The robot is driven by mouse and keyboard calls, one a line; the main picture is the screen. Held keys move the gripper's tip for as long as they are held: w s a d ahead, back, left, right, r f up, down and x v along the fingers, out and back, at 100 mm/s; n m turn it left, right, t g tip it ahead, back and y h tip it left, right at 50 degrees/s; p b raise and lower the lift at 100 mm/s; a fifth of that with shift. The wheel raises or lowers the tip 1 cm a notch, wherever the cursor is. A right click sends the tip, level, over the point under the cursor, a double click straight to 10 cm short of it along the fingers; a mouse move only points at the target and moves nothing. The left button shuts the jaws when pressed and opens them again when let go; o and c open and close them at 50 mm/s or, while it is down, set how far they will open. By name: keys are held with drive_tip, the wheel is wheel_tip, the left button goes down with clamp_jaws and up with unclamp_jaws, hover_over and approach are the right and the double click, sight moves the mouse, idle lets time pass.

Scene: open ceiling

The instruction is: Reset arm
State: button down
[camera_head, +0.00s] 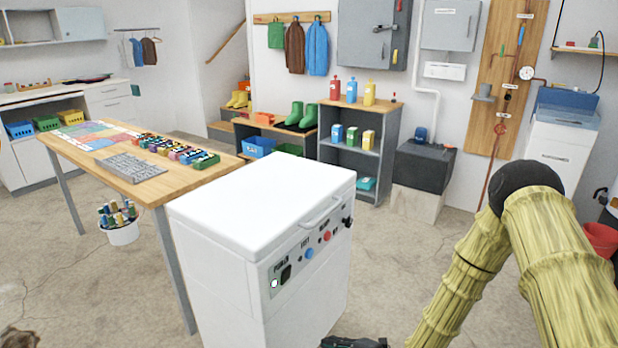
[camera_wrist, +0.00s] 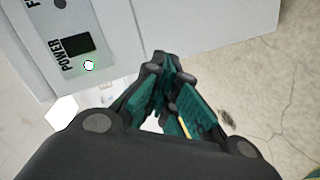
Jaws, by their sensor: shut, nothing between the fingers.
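My gripper (camera_wrist: 168,75) is shut and empty in the wrist view, its dark teal fingers together, pointing down beside the front of a white machine (camera_wrist: 190,25). In the head view only the top of my gripper (camera_head: 353,343) shows at the bottom edge, to the right of the white machine (camera_head: 225,290). My arm (camera_head: 500,250) is bent, with its elbow at the right of the view. The machine's lid is shut. Its front panel carries a POWER switch (camera_head: 286,273), a lit light (camera_head: 274,283), and a blue button (camera_head: 309,253) and red button (camera_head: 327,236).
A grey shelf (camera_head: 355,155) with bottles stands at the back. Concrete floor (camera_head: 395,255) is clear between the machine and my arm.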

drive_tip(key=s+d+f+m+g+h, duration=0.2)
drive_tip(key=s+d+f+m+h, duration=0.1)
drive_tip(key=s+f+m, duration=0.4)
drive_tip(key=s+d+f+m+g+h, duration=0.25)
drive_tip(key=s+f+m, duration=0.2)
drive_tip(key=s, duration=0.45)
drive_tip(key=s+d+f+m+g+h, duration=0.15)
drive_tip(key=s+d+m, duration=0.25)
drive_tip(key=s, duration=0.4)
drive_tip(key=s+d+m+g+h, duration=0.25)
drive_tip(key=s+d+m, duration=0.2)
drive_tip(key=s, duration=0.25)
drive_tip(key=s+d+r+m+h, duration=0.1)
drive_tip(key=s+d+r+m, duration=0.15)
drive_tip(key=s, duration=0.35)
wheel_tip(320, 180, up, 12)
drive_tip(key=p, duration=1.4)
drive_tip(key=shift+w+a+r+g, duration=0.25)
drive_tip(key=shift+w+a+g, duration=0.1)
drive_tip(key=shift+a, duration=0.1)
